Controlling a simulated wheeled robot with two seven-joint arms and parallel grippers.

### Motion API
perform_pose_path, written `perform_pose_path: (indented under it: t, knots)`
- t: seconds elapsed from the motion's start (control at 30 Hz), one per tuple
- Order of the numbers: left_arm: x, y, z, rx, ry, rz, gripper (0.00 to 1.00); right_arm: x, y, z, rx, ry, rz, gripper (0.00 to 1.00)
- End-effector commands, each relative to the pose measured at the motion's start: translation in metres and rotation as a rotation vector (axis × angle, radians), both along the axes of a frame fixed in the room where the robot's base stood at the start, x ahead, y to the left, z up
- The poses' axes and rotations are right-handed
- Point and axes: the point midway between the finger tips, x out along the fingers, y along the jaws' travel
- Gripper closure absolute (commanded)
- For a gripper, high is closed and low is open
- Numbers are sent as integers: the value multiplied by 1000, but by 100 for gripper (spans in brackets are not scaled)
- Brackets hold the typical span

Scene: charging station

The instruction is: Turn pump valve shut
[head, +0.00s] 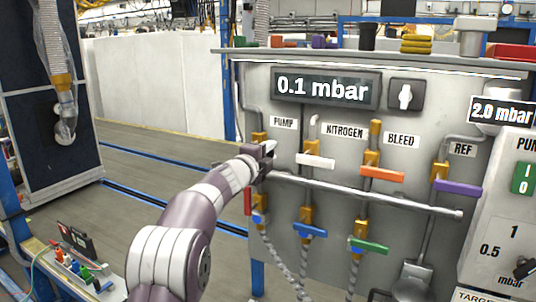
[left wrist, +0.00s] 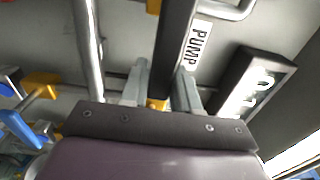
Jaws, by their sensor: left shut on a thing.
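The PUMP label (head: 284,123) is on the grey panel at the left of the valve row. The pump valve's brass body (head: 259,138) shows just behind my left gripper (head: 268,150). In the left wrist view, my left gripper (left wrist: 161,88) has its two grey fingers on either side of a dark bar, the pump valve handle (left wrist: 177,40). The bar runs roughly along the lettering of the PUMP label (left wrist: 199,43). The gripper is shut on this handle. In the head view the gripper hides most of the handle. My right gripper is not in view.
The display (head: 325,89) reads 0.1 mbar. Nitrogen (head: 315,161), bleed (head: 382,173) and ref (head: 458,188) valves stand to the right. A horizontal metal rail (head: 370,194) crosses the panel close to the gripper. Blue (head: 310,230) and green (head: 369,246) handles sit below it. Open floor lies left.

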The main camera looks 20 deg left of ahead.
Motion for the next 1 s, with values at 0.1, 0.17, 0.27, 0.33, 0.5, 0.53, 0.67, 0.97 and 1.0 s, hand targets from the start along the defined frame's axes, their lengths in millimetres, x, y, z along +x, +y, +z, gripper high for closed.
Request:
perform_pose_path:
  t: [0.1,0.17,0.27,0.33,0.5,0.53,0.67,0.97,1.0]
  knots:
    - [1,-2,-7,1,12,-5,100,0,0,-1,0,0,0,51]
    - [1,-2,-8,1,12,-4,54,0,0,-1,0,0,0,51]
    - [1,-1,-6,0,10,-4,49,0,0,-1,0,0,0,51]
    - [1,-1,-5,0,8,-3,49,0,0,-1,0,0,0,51]
    - [-2,0,-5,0,6,-2,49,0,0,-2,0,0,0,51]
    - [-4,0,-5,0,6,-1,49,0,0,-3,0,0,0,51]
    - [-25,3,-6,2,4,-1,49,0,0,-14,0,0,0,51]
    - [-100,12,-5,1,5,-1,49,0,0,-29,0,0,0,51]
    - [-107,13,-5,1,7,-1,49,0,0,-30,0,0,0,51]
